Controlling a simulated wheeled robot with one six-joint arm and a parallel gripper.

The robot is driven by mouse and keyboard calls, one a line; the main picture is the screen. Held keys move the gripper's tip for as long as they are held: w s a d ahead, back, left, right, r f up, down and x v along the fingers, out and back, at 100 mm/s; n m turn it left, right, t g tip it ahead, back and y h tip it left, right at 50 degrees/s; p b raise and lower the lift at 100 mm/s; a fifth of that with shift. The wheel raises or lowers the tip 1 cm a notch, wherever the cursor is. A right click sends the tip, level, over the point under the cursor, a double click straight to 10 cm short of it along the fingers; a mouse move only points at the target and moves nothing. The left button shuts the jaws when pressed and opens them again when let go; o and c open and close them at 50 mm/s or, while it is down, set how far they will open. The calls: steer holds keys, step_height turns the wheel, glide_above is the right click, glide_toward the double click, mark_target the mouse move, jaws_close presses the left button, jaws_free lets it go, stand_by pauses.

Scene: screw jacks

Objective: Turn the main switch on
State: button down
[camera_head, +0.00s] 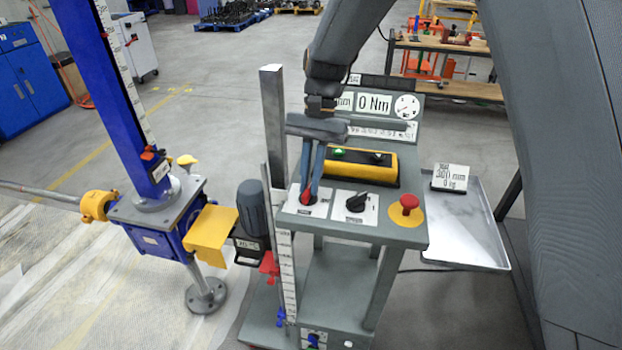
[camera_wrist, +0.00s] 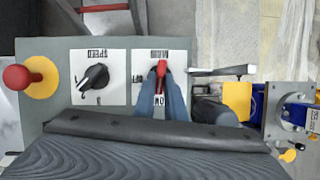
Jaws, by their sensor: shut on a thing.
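The main switch is a red rotary handle (camera_head: 307,196) on a white plate at the left of the grey control panel. It also shows in the wrist view (camera_wrist: 161,70), its red end sticking out beyond my fingertips. My gripper (camera_head: 312,180) reaches down from above with its two blue-grey fingers on the red handle. In the wrist view my gripper (camera_wrist: 161,92) is shut with a finger on each side of the handle. The fingers hide part of the handle and the lower part of its plate, so its exact setting is hard to read.
A black speed knob (camera_head: 356,203) sits just right of the switch. A red mushroom button (camera_head: 409,204) on a yellow disc is farther right. A yellow-framed box (camera_head: 360,166) with a lit green button stands behind. The blue screw jack (camera_head: 150,225) and grey motor (camera_head: 252,208) stand left.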

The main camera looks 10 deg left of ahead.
steer(key=shift+a+n+h, duration=0.15)
steer(key=shift+n+h, duration=0.15)
steer(key=shift+n, duration=0.6)
steer(key=c, duration=1.8)
jaws_free()
steer(key=b+v, duration=0.2)
steer(key=v, duration=0.6)
